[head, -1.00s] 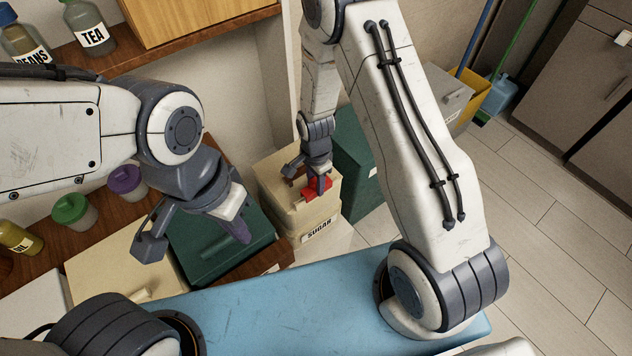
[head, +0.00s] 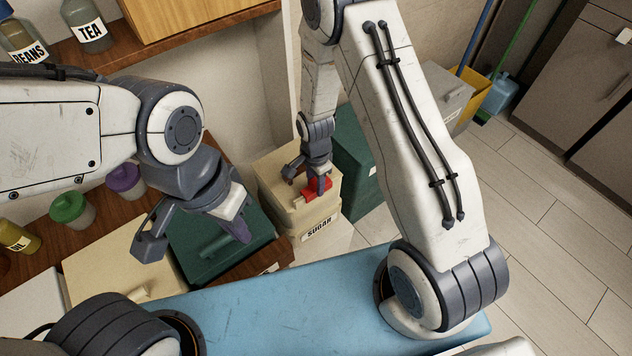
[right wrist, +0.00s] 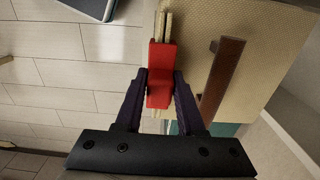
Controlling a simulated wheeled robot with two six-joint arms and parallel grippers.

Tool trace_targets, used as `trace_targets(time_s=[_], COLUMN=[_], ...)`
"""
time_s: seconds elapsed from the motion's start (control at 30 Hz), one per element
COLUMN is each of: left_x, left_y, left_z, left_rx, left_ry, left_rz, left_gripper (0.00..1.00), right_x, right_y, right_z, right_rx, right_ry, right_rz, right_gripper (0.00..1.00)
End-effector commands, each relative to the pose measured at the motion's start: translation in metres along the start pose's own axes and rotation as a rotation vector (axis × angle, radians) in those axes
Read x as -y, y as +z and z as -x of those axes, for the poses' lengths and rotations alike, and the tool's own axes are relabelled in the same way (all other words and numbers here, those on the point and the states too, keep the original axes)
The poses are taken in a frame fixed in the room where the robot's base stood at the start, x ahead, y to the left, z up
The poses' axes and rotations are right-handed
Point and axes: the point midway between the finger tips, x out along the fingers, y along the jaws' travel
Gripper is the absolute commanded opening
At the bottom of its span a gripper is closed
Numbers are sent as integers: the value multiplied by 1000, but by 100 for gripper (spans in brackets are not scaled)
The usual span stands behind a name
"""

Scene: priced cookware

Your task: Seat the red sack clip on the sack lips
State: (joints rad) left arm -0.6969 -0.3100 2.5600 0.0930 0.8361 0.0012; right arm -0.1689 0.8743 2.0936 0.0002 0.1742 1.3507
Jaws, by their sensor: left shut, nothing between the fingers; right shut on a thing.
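The red sack clip (right wrist: 160,75) is held between the fingertips of my right gripper (right wrist: 160,88). In the head view the clip (head: 312,189) shows on top of the cream sack (head: 322,212) labelled SUGAR, partly hidden by my right gripper (head: 319,186). In the right wrist view the thin pale sack lips (right wrist: 163,24) run up to the clip and a short end shows past it. The clip overlaps the lips; how deep it sits is unclear. My left gripper (head: 238,229) is shut and empty, above the dark green box, away from the sack.
A green box (head: 362,170) stands right behind the sack. The dark green box (head: 200,262) and a cream box (head: 105,262) are to the left. Floor (head: 560,180) at right is clear.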

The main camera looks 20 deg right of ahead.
Motion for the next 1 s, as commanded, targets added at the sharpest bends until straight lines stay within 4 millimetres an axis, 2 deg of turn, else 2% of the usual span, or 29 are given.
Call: trace_targets(time_s=[0.27,0.3,0.37,0.4,0.6,0.67,1.0], left_x=[0,0,0,0,0,0,0], left_y=[0,0,0,0,0,0,0], left_z=[-2,-2,-2,-2,-2,-2,-2], left_rx=[0,0,0,0,0,0,0], left_ry=[0,0,0,0,0,0,0], left_rz=[0,0,0,0,0,0,0], left_gripper=[0,0,0,0,0,0,0], right_x=[0,0,0,0,0,0,0], right_y=[0,0,0,0,0,0,0], right_z=[-2,-2,-2,-2,-2,-2,-2], right_rx=[0,0,0,0,0,0,0], right_ry=[-1,-1,-1,-1,-1,-1,-1], right_rz=[0,0,0,0,0,0,0], right_gripper=[0,45,68,73,73,92,93])
